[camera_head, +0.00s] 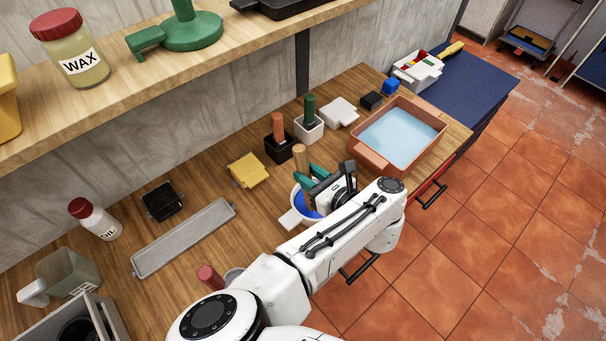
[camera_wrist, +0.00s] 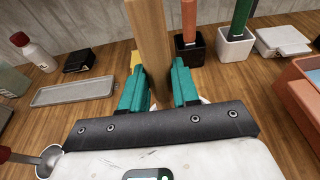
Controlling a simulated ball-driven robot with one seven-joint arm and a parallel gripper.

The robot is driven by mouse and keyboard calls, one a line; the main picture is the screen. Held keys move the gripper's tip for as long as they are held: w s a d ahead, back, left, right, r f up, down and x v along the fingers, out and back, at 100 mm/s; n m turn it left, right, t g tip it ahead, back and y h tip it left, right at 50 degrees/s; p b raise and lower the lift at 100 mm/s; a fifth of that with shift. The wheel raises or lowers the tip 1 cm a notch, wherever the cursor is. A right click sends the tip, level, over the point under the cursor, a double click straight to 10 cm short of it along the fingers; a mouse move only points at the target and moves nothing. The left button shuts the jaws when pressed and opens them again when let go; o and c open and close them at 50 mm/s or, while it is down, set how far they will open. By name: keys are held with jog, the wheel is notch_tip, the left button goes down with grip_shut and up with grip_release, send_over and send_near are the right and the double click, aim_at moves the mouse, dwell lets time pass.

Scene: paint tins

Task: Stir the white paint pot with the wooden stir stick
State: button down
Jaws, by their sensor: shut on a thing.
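The white paint pot (camera_head: 294,197) stands on the wooden bench with blue paint (camera_head: 304,204) inside, partly hidden under my gripper. My gripper (camera_head: 312,181) has green fingers, which show in the wrist view (camera_wrist: 158,88) on either side of the wooden stir stick (camera_wrist: 149,40). They are shut on the stick, which also shows in the head view (camera_head: 299,156) rising above the fingers. The stick's lower end is hidden by the gripper, so I cannot tell whether it touches the paint.
A black holder (camera_head: 279,147) with an orange handle and a white holder (camera_head: 308,131) with a green handle stand behind. A terracotta tray (camera_head: 371,157) lies right, a yellow item (camera_head: 247,170) and a grey tray (camera_head: 184,238) left. A red-handled ladle (camera_head: 210,277) is near my arm.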

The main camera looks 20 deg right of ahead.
jog(key=shift+w+d, duration=0.6)
jog(key=shift+w, duration=0.1)
notch_tip(320, 180, up, 8)
jog(key=p, duration=0.7)
jog(key=shift+w+a+f, duration=0.15)
jog(key=shift+w+f, duration=0.1)
jog(key=shift+w, duration=0.15)
jog(key=shift+r, duration=0.1)
jog(key=shift+r+p, duration=0.4)
jog(key=shift+r, duration=2)
jog(key=shift+s, duration=0.1)
